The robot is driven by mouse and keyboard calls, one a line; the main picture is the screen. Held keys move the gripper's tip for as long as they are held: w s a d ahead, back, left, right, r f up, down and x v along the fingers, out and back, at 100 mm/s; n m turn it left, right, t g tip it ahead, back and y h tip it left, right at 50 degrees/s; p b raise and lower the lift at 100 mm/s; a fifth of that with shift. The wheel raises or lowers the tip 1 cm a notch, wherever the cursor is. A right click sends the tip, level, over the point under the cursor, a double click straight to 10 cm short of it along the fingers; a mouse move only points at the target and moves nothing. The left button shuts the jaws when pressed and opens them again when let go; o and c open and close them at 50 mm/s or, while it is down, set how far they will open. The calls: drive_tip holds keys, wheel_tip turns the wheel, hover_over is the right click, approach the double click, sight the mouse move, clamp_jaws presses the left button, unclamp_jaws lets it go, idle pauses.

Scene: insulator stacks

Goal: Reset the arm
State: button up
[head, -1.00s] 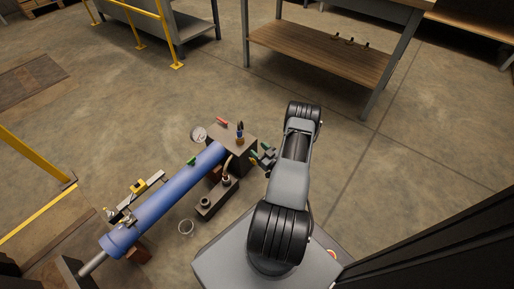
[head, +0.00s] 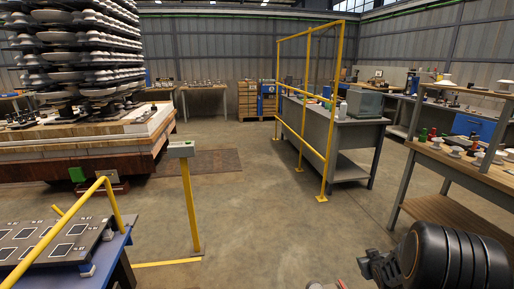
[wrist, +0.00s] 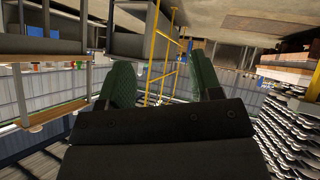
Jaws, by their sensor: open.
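In the head view my arm shows only at the lower right corner, as a black ribbed joint with a grey part beside it. In the wrist view my gripper (wrist: 165,82) is open. Its two green-padded fingers stand apart with nothing between them. The wrist view is upside down, with the floor at the top and rows of insulators (wrist: 290,135) at the lower right.
Insulator stacks (head: 75,45) stand on a wooden-topped platform (head: 85,138) at the left. A yellow rail (head: 326,110) fronts a grey bench (head: 345,135). A wooden workbench (head: 460,170) with small parts is near my arm. A yellow post (head: 190,205) stands left of centre. The middle floor is clear.

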drive_tip(key=s+a+r+m+g+p, duration=0.1)
drive_tip(key=s+a+r+p, duration=0.3)
drive_tip(key=r, duration=0.6)
drive_tip(key=s+a+r+g+p, duration=0.2)
drive_tip(key=a+r+p, duration=0.3)
drive_tip(key=r, duration=0.5)
drive_tip(key=s+a+r+g+y+p, duration=0.3)
drive_tip(key=s+a+r+p, duration=0.5)
drive_tip(key=s+a+r, duration=0.5)
drive_tip(key=s, duration=0.2)
drive_tip(key=shift+s+r+g, duration=0.15)
drive_tip(key=shift+s+g, duration=0.15)
drive_tip(key=shift+s, duration=0.05)
